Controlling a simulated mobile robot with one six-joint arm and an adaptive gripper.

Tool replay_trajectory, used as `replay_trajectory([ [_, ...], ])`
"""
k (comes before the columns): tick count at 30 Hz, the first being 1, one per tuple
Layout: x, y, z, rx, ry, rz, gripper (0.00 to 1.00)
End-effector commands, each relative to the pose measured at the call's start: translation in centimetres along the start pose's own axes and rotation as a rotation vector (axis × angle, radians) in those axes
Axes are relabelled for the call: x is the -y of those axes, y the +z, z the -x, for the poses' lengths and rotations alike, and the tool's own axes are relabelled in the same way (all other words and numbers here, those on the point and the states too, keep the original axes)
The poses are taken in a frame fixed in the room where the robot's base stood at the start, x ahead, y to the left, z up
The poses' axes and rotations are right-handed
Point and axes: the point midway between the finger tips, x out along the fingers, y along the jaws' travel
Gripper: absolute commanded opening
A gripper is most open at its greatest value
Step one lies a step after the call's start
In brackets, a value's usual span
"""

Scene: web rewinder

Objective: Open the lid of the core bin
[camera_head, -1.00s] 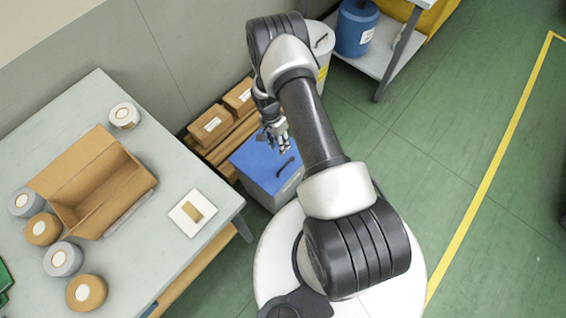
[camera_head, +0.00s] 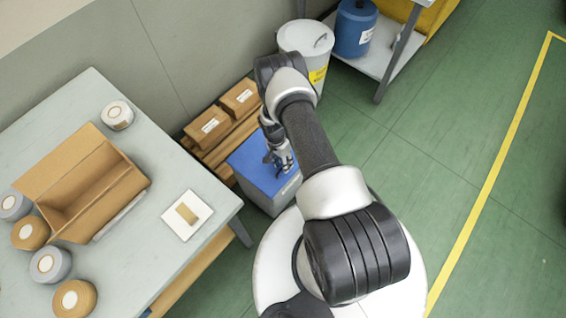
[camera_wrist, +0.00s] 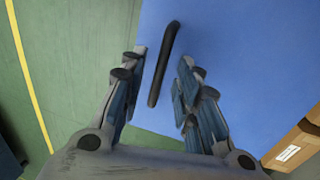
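The core bin appears to be the grey box with a flat blue lid (camera_head: 248,160) on the floor beside the table. The lid lies shut, and its black bar handle (camera_wrist: 163,65) shows in the wrist view. My gripper (camera_head: 281,166) is over the lid and hides the handle in the head view. In the wrist view my gripper (camera_wrist: 163,66) is open, with the handle lying lengthwise in the gap between its fingers. No finger is clearly touching it. How far the fingertips are above the lid I cannot tell.
Cardboard boxes (camera_head: 208,127) on a pallet stand behind the bin. A white lidded drum (camera_head: 306,38) and a shelf with a blue container (camera_head: 355,28) are further back. A table (camera_head: 150,250) with rolls and an open carton is at left. Green floor is clear at right.

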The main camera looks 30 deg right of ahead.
Motion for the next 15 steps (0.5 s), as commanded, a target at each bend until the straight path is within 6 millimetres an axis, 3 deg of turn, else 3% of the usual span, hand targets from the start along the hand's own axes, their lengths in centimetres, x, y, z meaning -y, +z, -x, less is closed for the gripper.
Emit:
replay_trajectory([
  [15,-0.01,0.01,0.02,0.000,0.000,0.000,0.00],
])
